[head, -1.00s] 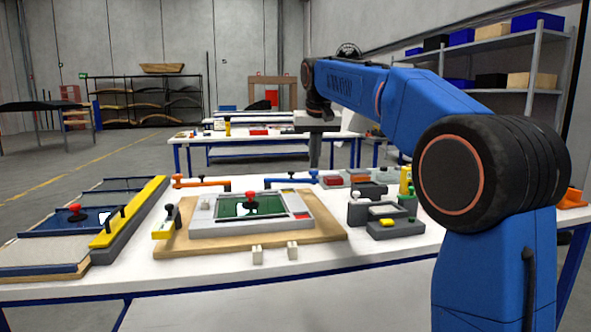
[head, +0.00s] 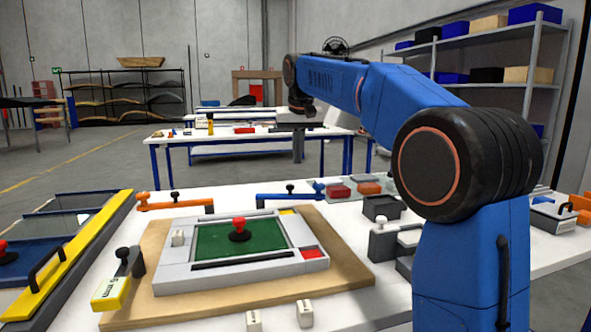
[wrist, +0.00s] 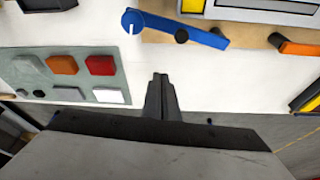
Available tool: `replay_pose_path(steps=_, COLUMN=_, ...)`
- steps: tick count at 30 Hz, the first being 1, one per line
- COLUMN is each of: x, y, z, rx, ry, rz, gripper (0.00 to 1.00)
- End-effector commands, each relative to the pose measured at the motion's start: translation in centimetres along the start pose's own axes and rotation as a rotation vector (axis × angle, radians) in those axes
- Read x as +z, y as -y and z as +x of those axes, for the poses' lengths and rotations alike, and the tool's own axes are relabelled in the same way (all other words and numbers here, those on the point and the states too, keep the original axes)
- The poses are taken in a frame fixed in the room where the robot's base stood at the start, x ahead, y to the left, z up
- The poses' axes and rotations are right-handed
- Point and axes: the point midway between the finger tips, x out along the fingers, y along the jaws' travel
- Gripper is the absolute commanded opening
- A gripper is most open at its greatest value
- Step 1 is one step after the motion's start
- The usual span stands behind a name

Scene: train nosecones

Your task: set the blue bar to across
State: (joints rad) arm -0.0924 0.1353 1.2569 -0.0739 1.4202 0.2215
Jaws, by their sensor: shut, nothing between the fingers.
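The blue bar (head: 283,197) lies at the far right edge of the board, with a black knob standing up from it. In the wrist view the blue bar (wrist: 205,36) runs from a round blue pivot with a white mark at left to its free end at right, slanting slightly down. The black knob (wrist: 181,37) sits near its middle. My gripper (wrist: 160,78) is shut and empty, pointing at bare white table beside the bar, apart from it. In the head view my gripper (head: 298,158) hangs from the arm beyond the board.
A wooden board (head: 345,275) carries a grey frame with a green panel and red knob. An orange bar (head: 180,205) lies at its far left. A grey-green mat (wrist: 50,78) with coloured blocks is beside the blue bar. White table lies bare under my gripper.

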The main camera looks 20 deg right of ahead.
Motion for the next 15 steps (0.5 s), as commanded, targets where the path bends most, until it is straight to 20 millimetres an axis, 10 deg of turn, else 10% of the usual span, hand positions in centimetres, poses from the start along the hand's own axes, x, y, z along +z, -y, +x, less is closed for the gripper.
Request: replay_pose_path(steps=15, x=0.1, y=0.0, z=8.6, rx=0.001, ry=0.004, rz=0.000, gripper=0.00)
